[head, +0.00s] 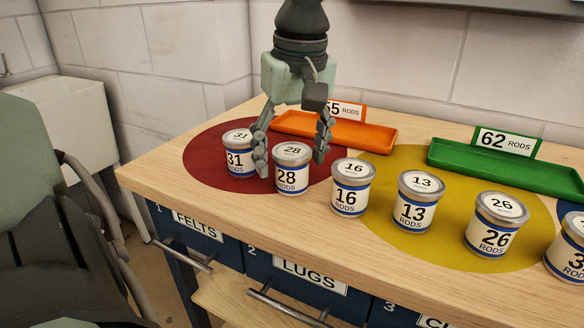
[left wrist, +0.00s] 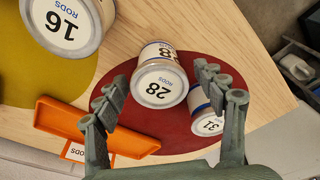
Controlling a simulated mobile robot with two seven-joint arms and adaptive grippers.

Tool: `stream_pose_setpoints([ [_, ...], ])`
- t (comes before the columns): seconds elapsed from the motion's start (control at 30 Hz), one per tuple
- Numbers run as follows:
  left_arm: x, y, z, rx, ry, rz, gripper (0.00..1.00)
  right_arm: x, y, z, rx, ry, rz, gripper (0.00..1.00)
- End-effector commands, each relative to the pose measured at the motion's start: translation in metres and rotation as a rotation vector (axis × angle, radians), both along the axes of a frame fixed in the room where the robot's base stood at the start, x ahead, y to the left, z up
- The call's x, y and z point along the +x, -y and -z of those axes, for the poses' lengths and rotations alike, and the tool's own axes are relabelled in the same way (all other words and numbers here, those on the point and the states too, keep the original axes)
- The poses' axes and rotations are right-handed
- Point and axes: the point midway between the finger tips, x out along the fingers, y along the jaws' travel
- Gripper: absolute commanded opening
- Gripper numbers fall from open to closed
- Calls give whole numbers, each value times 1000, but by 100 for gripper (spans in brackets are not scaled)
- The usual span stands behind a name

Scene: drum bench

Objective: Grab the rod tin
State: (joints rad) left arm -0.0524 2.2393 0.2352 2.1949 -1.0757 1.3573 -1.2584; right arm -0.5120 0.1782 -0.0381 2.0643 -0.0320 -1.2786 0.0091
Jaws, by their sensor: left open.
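Several white rod tins with grey lids and blue bands stand upright on the wooden bench. The tin marked 28 (head: 291,170) is on the red disc, beside the tin marked 31 (head: 239,154). My left gripper (head: 291,162) points down, open, with one finger on each side of the 28 tin in the head view. In the left wrist view, the 28 tin (left wrist: 160,85) shows between the spread fingers, and the 31 tin (left wrist: 207,122) is partly hidden behind the right-hand finger. I cannot tell whether a finger touches either tin. My right gripper is not in view.
The 16 tin (head: 352,187) stands close to the right, then the 13 tin (head: 417,201) and 26 tin (head: 495,224). An orange tray (head: 365,133) and a green tray (head: 500,167) lie behind. Drawers (head: 305,278) line the bench front.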

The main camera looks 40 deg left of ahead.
Motion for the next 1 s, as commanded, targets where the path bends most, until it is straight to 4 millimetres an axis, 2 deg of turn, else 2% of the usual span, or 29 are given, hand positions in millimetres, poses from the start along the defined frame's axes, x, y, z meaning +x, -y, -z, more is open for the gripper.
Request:
stream_pose_setpoints([
  [0.2, 0, 0, 1, 0, 1, 0, 70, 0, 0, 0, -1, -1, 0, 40],
  [0.63, 0, 0, 0, 0, 1, 0, 17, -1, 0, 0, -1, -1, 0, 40],
  [1.0, 1, 0, -1, 0, 2, 0, 16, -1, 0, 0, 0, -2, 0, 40],
])
